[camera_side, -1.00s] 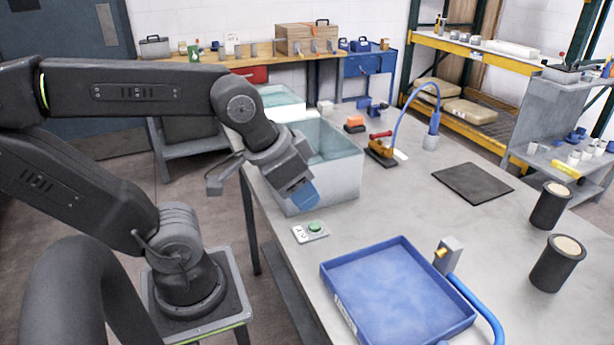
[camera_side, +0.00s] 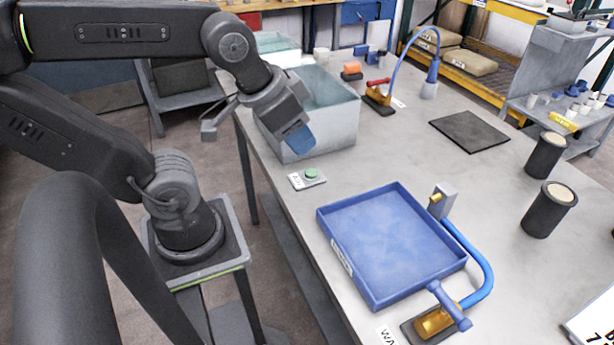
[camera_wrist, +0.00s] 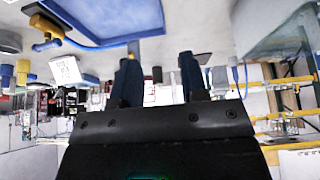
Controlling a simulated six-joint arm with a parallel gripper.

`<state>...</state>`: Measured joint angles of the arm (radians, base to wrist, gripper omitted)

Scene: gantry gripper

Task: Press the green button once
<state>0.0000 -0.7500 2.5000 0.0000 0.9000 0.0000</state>
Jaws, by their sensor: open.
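The green button (camera_side: 311,174) is a small round cap on a pale plate with a label, lying near the left edge of the grey table. In the side view my gripper (camera_side: 303,144) hangs above and slightly left of the button, apart from it, with its blue fingertips pointing down and to the right. In the wrist view my gripper (camera_wrist: 160,75) shows two dark blue fingers spread apart with nothing between them. I cannot make out the button in the wrist view.
A clear-walled tank (camera_side: 335,128) stands right behind my gripper. A blue tray (camera_side: 385,292) lies in front of the button, with a blue pipe (camera_side: 480,262) beside it. Two black cups (camera_side: 545,212) stand at the right.

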